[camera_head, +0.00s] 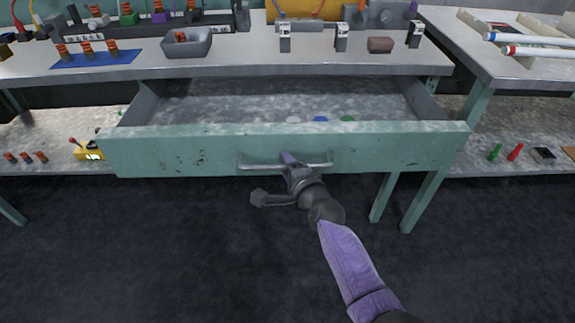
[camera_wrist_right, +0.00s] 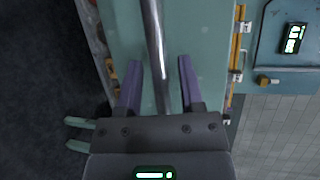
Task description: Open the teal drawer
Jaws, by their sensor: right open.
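The teal drawer (camera_head: 200,152) stands pulled out from under the bench, with its grey interior showing. Its metal bar handle (camera_head: 258,168) is on the middle of the front. My right gripper (camera_head: 289,159) is at the handle. In the right wrist view, the open purple fingers (camera_wrist_right: 159,64) are on either side of the handle bar (camera_wrist_right: 154,30), with gaps between. The drawer front (camera_wrist_right: 195,25) lies behind the bar. My left gripper is out of view.
White, blue (camera_head: 320,118) and green round items sit inside the drawer, partly hidden by its front. The grey benchtop (camera_head: 235,65) above holds a grey bin (camera_head: 187,45) and several small parts. Table legs (camera_head: 425,200) stand at right. The dark floor in front is clear.

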